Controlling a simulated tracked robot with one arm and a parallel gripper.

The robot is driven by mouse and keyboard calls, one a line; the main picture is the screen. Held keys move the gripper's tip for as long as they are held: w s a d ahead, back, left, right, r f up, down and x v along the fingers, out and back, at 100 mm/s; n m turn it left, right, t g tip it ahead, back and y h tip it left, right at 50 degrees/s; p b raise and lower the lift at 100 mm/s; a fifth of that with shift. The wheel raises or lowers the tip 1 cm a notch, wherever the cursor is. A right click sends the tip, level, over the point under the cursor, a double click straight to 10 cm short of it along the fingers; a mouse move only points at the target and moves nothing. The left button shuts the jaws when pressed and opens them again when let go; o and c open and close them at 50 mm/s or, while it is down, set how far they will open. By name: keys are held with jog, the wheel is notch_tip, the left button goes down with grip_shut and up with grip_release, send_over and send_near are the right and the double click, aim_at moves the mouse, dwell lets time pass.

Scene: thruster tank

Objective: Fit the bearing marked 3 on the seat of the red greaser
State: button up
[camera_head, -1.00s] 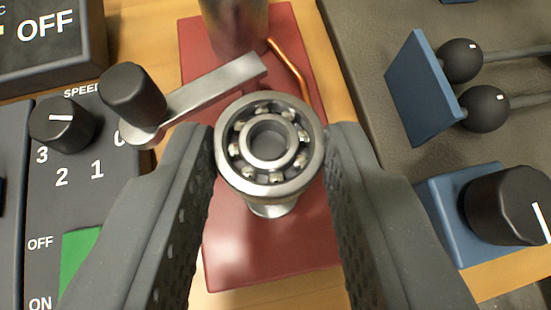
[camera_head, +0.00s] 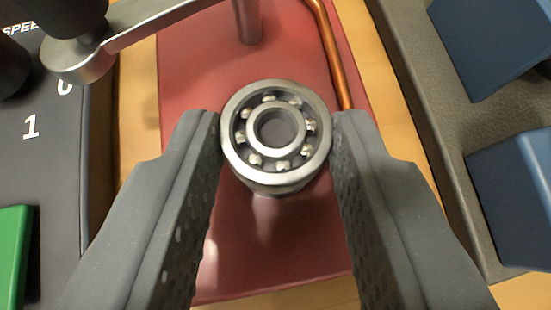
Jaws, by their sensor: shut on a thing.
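A steel ball bearing (camera_head: 250,165) is held between the two fingers of my gripper (camera_head: 277,130), shut on its outer ring. No number shows on it from here. The red greaser (camera_head: 185,90) lies under and beyond the bearing as a red base plate with a metal post and a copper pipe. A round metal part shows just below the bearing's near edge, directly under it in the picture. It is mostly hidden by the bearing. I cannot tell whether the bearing touches it.
A metal lever (camera_head: 160,25) with a dark knob reaches over the plate at upper left. A dark speed panel (camera_head: 50,150) with a green switch (camera_head: 14,255) is at left. A grey tray (camera_head: 420,110) with blue blocks (camera_head: 515,180) is at right. Wooden table shows between.

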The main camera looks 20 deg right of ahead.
jog(key=o, duration=1.1)
jog(key=shift+c, duration=0.2)
jog(key=p+v, duration=0.1)
jog(key=v, duration=1.2)
jog(key=shift+s+a, duration=0.15)
jog(key=shift+s, duration=0.15)
jog(key=shift+r, duration=0.2)
jog(key=w+a+r+n+t, duration=0.1)
jog(key=w+a+r, duration=0.1)
jog(key=a+r, duration=0.5)
jog(key=w+a+r+n+t, duration=0.1)
jog(key=w+a+r, duration=0.15)
jog(key=r, duration=0.85)
jog(key=w+a+r+t, duration=0.1)
jog(key=a+r, duration=0.4)
jog(key=r, duration=0.3)
jog(key=s+a+r+n+t+y, duration=0.1)
jog(key=s+a+r, duration=0.3)
jog(key=a+r, duration=0.4)
jog(key=s+a+r+n+t+y, duration=0.1)
jog(key=s+a+r+n+y, duration=0.1)
jog(key=a+r, duration=0.7)
jog(key=shift+s+r+y, duration=0.75)
jog(key=shift+s+y, duration=0.05)
jog(key=shift+s, duration=0.05)
